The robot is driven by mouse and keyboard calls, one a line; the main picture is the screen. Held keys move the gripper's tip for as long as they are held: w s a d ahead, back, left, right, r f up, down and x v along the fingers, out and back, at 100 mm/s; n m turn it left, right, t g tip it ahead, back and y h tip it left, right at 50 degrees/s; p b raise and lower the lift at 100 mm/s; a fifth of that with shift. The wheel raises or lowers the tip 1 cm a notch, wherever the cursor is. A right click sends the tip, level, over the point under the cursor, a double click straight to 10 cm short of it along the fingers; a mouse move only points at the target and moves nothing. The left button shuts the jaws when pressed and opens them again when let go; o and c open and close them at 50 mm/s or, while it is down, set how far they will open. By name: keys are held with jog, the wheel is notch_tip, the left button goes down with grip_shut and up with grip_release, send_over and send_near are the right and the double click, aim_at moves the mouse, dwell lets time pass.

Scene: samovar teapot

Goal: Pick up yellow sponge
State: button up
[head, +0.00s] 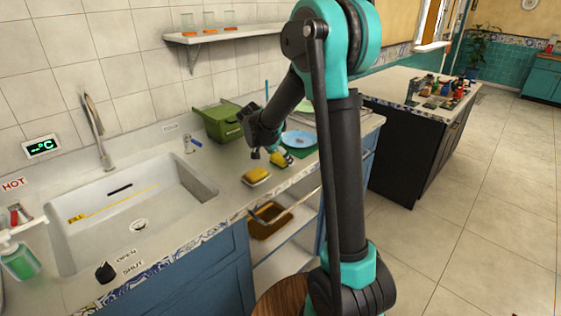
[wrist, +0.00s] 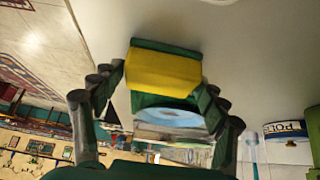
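A yellow sponge (head: 256,175) lies on the counter to the right of the sink, apart from my gripper in the head view. My gripper (head: 274,156) is low over the counter behind and right of it, and a second small yellow thing (head: 280,158) shows at its fingertips. In the wrist view, a yellow block with green edges (wrist: 163,70), which looks like a sponge, sits between the spread fingertips of my gripper (wrist: 163,84). Its sides are close to both tips; I cannot tell whether they touch. I cannot tell for sure which yellow thing this is.
A blue plate (head: 299,139) lies just beyond my gripper. A green bin (head: 221,122) stands by the wall. The sink (head: 130,205) is to the left. A brown tray (head: 270,220) sits on the shelf below the counter's front edge.

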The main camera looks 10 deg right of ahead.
aim_at(280, 156)
jog(key=c, duration=0.5)
jog(key=shift+r, duration=0.1)
notch_tip(280, 156, up, 20)
jog(key=shift+f, duration=0.1)
dwell(0.4)
